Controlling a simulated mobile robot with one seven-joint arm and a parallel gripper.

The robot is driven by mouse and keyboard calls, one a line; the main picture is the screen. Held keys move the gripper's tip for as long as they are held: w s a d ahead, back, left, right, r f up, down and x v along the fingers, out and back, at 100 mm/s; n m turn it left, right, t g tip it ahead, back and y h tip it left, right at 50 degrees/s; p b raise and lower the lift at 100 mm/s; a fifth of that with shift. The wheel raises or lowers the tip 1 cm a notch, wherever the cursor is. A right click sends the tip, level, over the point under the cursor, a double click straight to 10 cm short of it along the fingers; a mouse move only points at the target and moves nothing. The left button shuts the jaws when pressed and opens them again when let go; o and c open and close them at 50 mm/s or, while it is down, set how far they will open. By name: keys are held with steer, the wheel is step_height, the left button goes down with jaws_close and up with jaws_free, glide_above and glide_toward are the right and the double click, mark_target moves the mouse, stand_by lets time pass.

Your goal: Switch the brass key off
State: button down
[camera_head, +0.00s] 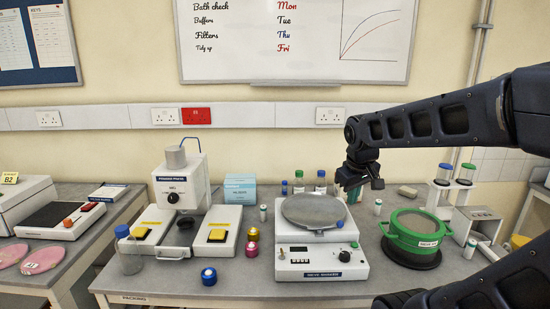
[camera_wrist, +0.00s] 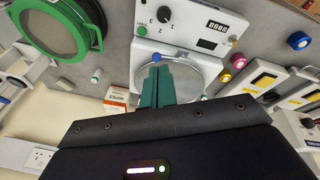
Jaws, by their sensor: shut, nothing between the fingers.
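The brass key (camera_head: 281,253) is a small upright brass-coloured piece at the left of the sieve shaker's front panel (camera_head: 322,272). In the wrist view the key (camera_wrist: 233,39) shows small near the panel's edge. I cannot tell its on or off position. A dark display, small marks and a black knob (camera_head: 344,256) share the panel. My gripper (camera_head: 359,184) is behind and to the right of the shaker's round grey plate, well apart from the key. Its teal fingers (camera_wrist: 156,72) are shut and empty, showing in front of the plate in the wrist view.
A green-rimmed sieve (camera_head: 418,229) stands right of the shaker. Pink and blue caps (camera_head: 251,249) and a press with yellow-topped boxes (camera_head: 217,235) stand left. Bottles and a blue-white box (camera_head: 240,189) are behind. The bench before the key looks clear.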

steer(key=s+d+r+m+t, duration=0.1)
steer(key=s+d+m, duration=0.3)
steer(key=d+m, duration=0.15)
steer(key=m+g+h, duration=0.2)
steer(key=m+h, duration=0.1)
steer(key=m, duration=0.6)
glide_above(282, 253)
steer(key=s, duration=0.1)
step_height(282, 253, down, 8)
steer(key=r, duration=0.1)
steer(key=s+a+f+m, duration=0.3)
steer(key=s+a+f, duration=0.15)
steer(key=a, duration=0.45)
steer(key=shift+w+d+f, duration=0.65)
steer(key=shift+d+f, duration=0.55)
steer(key=shift+f, duration=0.4)
steer(key=shift+w+d+f, duration=0.7)
steer(key=shift+d+f, duration=0.5)
steer(key=shift+f, duration=0.35)
steer(key=shift+w+d+f, duration=0.65)
steer(key=shift+d+f, duration=0.55)
steer(key=shift+f, duration=0.4)
